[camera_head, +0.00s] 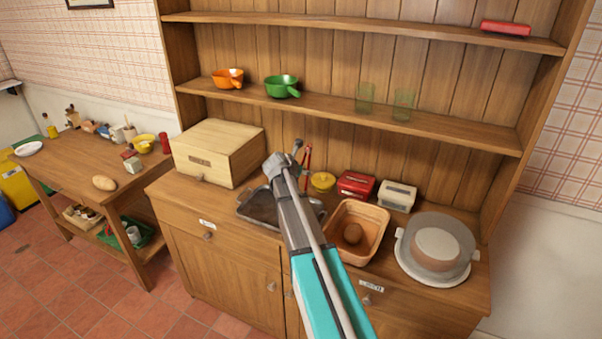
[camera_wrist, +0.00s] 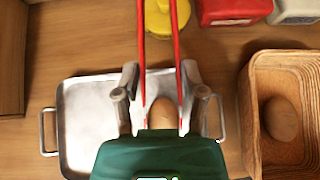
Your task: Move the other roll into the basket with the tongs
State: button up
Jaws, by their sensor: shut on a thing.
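My gripper (camera_head: 284,164) is over the tray on the cabinet top and is shut on the red tongs (camera_head: 307,158). In the wrist view my gripper (camera_wrist: 160,97) has a finger on each side of the tongs (camera_wrist: 141,50), whose two red arms run up the picture. A brown roll (camera_wrist: 163,112) shows between the arms, over the metal tray (camera_wrist: 85,130); whether the tongs touch it is unclear. The tray (camera_head: 258,206) is partly hidden by my arm. The wicker basket (camera_head: 374,218) stands right of it with one roll (camera_head: 352,233) inside.
Behind are a yellow pot (camera_head: 322,181), a red tin (camera_head: 355,185) and a white tin (camera_head: 398,195). A wooden bread box (camera_head: 218,150) stands left of the tray. A round lidded dish (camera_head: 435,249) stands right of the basket. A shelf (camera_head: 350,113) crosses above.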

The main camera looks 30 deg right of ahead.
grip_shut()
notch_tip(320, 180, up, 12)
jog(key=p, duration=1.2)
jog(key=shift+f, duration=0.1)
notch_tip(320, 180, down, 4)
jog(key=b, duration=0.4)
jog(key=shift+w+f, duration=0.1)
jog(key=shift+a, duration=0.1)
dwell(0.5)
